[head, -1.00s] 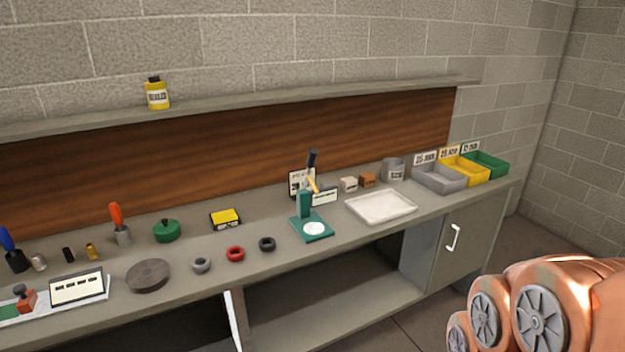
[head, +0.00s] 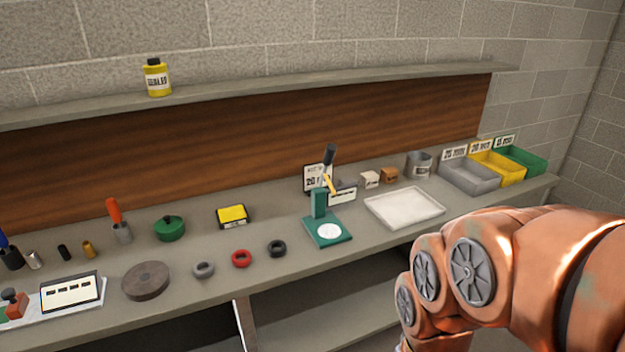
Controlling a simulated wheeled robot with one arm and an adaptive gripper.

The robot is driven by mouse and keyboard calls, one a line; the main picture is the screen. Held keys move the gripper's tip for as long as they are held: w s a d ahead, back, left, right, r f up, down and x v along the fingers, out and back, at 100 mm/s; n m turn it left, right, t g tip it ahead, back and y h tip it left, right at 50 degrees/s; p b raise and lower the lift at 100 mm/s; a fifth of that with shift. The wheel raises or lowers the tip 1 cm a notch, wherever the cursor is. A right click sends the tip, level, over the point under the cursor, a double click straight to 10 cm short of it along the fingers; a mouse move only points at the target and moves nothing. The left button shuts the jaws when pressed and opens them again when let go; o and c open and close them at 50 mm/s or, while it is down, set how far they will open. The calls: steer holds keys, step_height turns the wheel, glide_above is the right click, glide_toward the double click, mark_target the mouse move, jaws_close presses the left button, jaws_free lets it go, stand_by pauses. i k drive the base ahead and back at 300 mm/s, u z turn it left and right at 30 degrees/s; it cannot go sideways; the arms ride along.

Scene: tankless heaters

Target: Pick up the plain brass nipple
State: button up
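A small brass nipple (head: 88,249) stands upright on the grey workbench at the left. A black one (head: 64,252) and a silver one (head: 34,260) of similar size stand to its left. At this size I cannot tell whether the brass one is plain or marked. My copper-coloured arm shows at the lower right, far from the brass nipple. My gripper is out of the frame, so its state is hidden.
A screwdriver-like orange-handled tool (head: 117,222) in a grey holder and a green round tin (head: 170,228) stand right of the nipple. A round brown block (head: 146,281) and a label card (head: 70,291) lie in front. A white tray (head: 405,207) and bins (head: 470,178) are at right.

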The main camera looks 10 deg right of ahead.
mark_target(89, 249)
steer(key=k, duration=0.65)
steer(key=u, duration=0.7)
steer(key=i, duration=0.75)
steer(key=u, duration=0.8)
steer(key=i, duration=0.75)
